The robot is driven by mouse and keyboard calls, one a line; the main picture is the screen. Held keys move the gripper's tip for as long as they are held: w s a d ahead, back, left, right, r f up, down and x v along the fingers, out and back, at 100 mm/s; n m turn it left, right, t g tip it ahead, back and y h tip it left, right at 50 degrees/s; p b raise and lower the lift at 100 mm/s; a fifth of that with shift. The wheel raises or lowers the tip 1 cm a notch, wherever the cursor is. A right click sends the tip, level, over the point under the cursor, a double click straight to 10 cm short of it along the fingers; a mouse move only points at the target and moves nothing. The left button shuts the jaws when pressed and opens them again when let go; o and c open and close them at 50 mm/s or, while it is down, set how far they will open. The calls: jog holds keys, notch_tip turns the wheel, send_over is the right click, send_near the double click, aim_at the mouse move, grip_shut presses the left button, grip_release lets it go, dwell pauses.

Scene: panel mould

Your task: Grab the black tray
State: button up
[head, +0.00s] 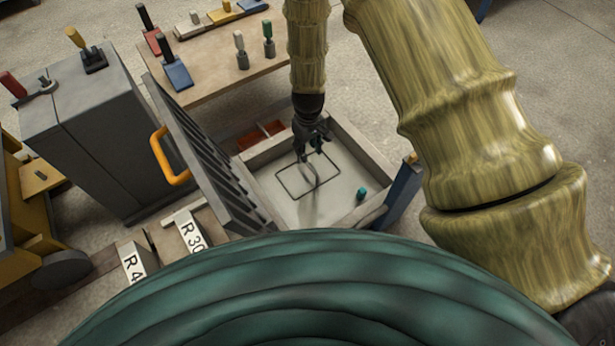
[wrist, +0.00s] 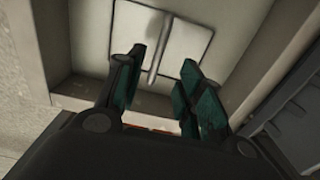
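I see no solid black tray; a thin black rectangular outline (head: 308,178) lies on the pale floor of an open box (head: 345,207). In the wrist view this outlined rectangle (wrist: 190,40) has a pale inside matching the floor, and a grey rod (wrist: 158,50) stands across its middle. My gripper (head: 308,152) points down over the box, above the outline's far part. In the wrist view my gripper (wrist: 163,60) has its two dark green fingers apart, with the rod showing between them. Whether they touch the rod I cannot tell.
The box walls surround my gripper. A small green knob (head: 361,193) is inside at right. A wooden table (head: 215,85) with several tools lies behind.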

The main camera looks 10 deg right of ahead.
aim_at(308, 163)
notch_tip(308, 163, down, 4)
jog(key=shift+f+b, duration=0.25)
jog(key=shift+b, duration=0.6)
jog(key=f+b, duration=0.3)
jog(key=shift+w+f, duration=0.25)
jog(key=shift+f, duration=0.05)
jog(key=shift+f+b, duration=0.5)
jog(key=shift+f, duration=0.35)
jog(key=shift+r, duration=0.1)
grip_shut()
